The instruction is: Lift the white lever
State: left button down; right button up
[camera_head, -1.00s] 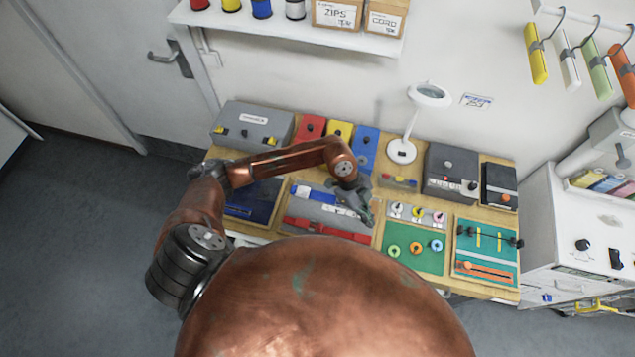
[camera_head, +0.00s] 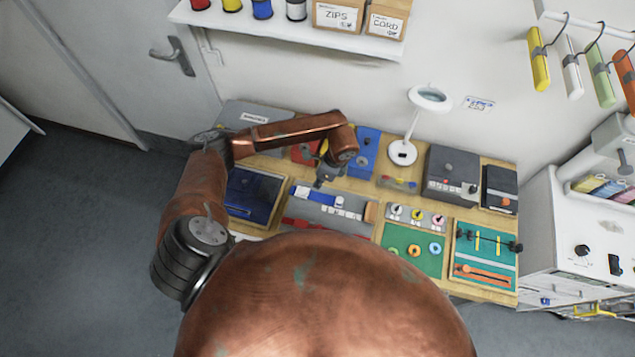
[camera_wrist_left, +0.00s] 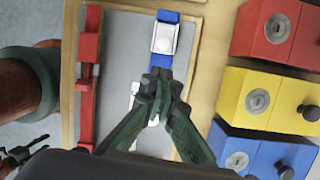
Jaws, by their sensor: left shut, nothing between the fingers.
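A grey board (camera_head: 298,212) on the bench carries a blue strap (camera_head: 309,193) with a white buckle-like piece (camera_head: 326,200), and further white parts (camera_head: 348,213) to its right. In the left wrist view the white-silver buckle (camera_wrist_left: 164,38) sits on the blue strap (camera_wrist_left: 167,16). A white part (camera_wrist_left: 153,121) is partly hidden behind my fingers. I cannot tell for certain which of these is the white lever. My left gripper (camera_head: 320,184) is shut and empty just above the board's back edge; in the wrist view its fingertips (camera_wrist_left: 158,78) appear just below the buckle. My right gripper is not in view.
A red strap (camera_wrist_left: 87,80) runs along the board's other side. Red (camera_wrist_left: 268,30), yellow (camera_wrist_left: 262,98) and blue (camera_wrist_left: 250,152) lock boxes stand close behind the board. A lamp (camera_head: 403,152) and grey box (camera_head: 452,172) stand to the right. A green ring board (camera_head: 400,262) lies front right.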

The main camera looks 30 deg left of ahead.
aim_at(302, 191)
pick_arm(q)
jog(key=p+x, duration=0.1)
jog(key=x, duration=0.5)
jog(key=shift+s+f, duration=0.1)
jog(key=shift+f, duration=0.2)
jog(key=shift+a+f+p, duration=0.2)
jog(key=shift+f+p, duration=0.1)
jog(key=shift+f, duration=0.2)
